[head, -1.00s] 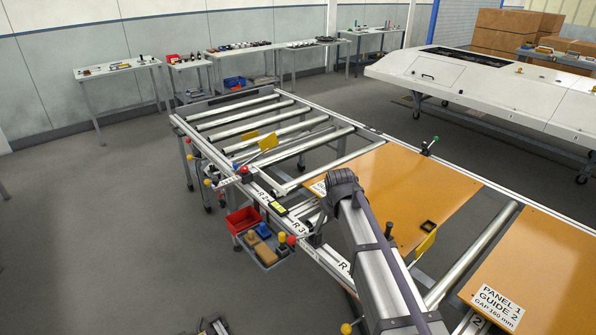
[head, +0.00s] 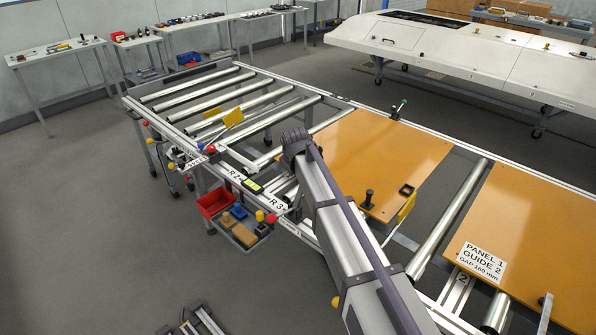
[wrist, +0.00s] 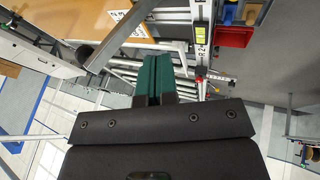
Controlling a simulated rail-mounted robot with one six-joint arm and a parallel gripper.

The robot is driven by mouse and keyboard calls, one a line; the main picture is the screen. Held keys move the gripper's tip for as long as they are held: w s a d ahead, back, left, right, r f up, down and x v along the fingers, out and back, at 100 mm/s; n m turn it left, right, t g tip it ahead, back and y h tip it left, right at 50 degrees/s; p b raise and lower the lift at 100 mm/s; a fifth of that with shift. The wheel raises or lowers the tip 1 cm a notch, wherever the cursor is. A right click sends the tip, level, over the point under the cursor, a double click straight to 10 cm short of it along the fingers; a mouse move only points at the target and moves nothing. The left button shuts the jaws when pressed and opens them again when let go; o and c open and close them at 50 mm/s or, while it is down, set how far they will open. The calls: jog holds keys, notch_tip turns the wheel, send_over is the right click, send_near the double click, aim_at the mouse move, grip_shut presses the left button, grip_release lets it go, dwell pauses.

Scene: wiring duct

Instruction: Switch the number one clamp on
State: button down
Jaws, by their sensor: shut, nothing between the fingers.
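My gripper (wrist: 153,80) shows in the wrist view with its green fingers shut together and empty. In the head view my arm crosses the bench front and the gripper is hidden. I cannot tell which is number one. The fingers appear apart from any handle.
An orange panel (head: 380,150) and a second panel (head: 550,220) lie on the bench. A red bin (head: 214,203) sits on a small shelf by the front rail. A white machine (head: 450,50) stands behind. The floor at left is mostly clear.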

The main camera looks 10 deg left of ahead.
jog(key=w+f+b, duration=0.1)
jog(key=w+f, duration=0.1)
jog(key=w+d+f+b, duration=0.1)
jog(key=w+f+b, duration=0.1)
jog(key=w+d+f+b, duration=0.1)
jog(key=w+f+b, duration=0.1)
jog(key=f, duration=0.1)
jog(key=shift+a, duration=0.1)
